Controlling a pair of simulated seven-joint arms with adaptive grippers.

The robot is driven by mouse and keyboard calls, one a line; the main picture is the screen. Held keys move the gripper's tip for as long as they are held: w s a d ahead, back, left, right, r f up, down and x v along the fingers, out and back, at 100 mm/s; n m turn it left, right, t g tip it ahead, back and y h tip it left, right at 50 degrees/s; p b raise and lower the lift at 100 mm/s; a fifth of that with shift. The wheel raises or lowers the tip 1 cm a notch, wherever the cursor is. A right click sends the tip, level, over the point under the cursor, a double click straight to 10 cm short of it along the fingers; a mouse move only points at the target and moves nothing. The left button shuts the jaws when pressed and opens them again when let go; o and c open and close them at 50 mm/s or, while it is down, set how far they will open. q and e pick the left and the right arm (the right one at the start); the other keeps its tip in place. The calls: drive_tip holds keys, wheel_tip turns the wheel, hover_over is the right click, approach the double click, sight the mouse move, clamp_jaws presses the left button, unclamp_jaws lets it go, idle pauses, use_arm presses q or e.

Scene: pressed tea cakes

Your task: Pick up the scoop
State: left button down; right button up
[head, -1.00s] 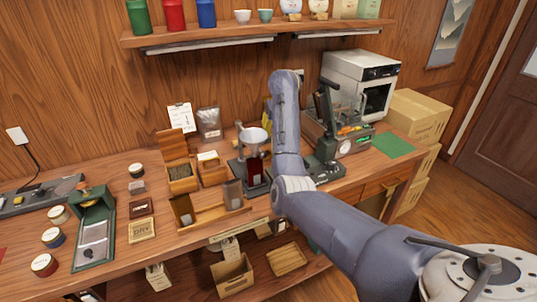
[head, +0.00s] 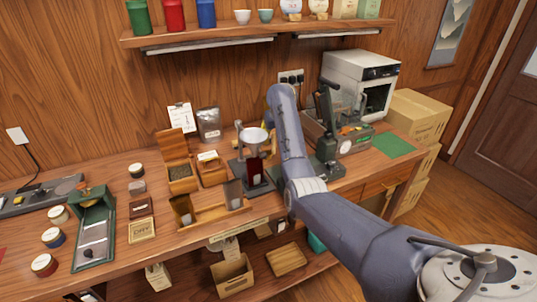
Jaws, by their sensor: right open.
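I cannot make out a scoop for certain. An open wooden box (head: 180,184) holds dark loose tea. A smaller wooden box (head: 212,176) beside it has a pale item on top, too small to name. My right arm reaches in from the lower right, and its wrist bends down behind the funnel stand (head: 240,165). My right gripper (head: 267,128) is open near the back of the bench, mostly hidden by my own arm and the white funnel (head: 254,135). No held object shows. My left gripper is out of view.
A press with a dark lever (head: 326,150) stands just right of my forearm, with a white oven (head: 362,80) behind it. The green mat (head: 394,145) is bare. A green tray tool (head: 94,240) and several round tins stand at the left. The shelf (head: 230,36) overhangs the bench.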

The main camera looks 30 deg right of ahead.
clamp_jaws()
drive_tip(key=shift+r, duration=0.2)
idle(0.5)
wheel_tip(320, 180, up, 20)
drive_tip(key=shift+f, duration=0.15)
idle(0.4)
